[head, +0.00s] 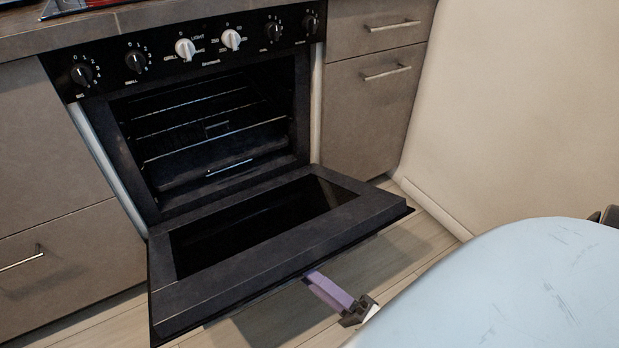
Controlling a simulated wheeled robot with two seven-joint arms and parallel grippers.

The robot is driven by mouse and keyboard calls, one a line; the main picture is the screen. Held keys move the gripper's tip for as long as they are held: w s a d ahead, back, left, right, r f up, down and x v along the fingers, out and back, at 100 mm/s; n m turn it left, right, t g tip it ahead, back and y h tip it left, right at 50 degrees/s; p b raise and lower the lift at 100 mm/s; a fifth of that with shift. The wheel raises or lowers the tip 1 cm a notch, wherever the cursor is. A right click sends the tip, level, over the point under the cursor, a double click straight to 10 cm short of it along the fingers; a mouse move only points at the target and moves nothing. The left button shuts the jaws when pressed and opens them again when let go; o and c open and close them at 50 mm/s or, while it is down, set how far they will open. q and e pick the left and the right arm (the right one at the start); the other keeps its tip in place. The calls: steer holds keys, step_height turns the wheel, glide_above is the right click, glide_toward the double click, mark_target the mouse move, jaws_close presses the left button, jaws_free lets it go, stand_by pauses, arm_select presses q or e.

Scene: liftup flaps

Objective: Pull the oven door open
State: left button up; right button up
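The oven (215,120) is built into the cabinets, and its dark inside with wire racks shows. The oven door (300,248) is swung far down on its bottom hinge, its inner face and glass window turned up. It looks close to level, tilted a little. My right gripper (318,281) has purple fingers and is at the outer edge of the door, near its middle. The fingertips pass under the edge, so the door handle and any grip on it are hidden. My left gripper is out of view.
A control panel (200,45) with several knobs runs above the oven. Cabinet drawers with bar handles stand left (55,245) and right (370,100). A pale wall (510,100) closes the right side. Some bare floor (405,255) shows beside the door.

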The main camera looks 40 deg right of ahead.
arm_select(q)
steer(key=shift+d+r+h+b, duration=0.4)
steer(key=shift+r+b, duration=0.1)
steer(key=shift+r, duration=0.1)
arm_select(e)
steer(key=f, duration=0.1)
steer(key=s+d+f, duration=0.1)
steer(key=f, duration=0.1)
steer(key=s+f, duration=0.1)
steer(key=shift+d+f, duration=0.2)
steer(key=shift+d, duration=0.1)
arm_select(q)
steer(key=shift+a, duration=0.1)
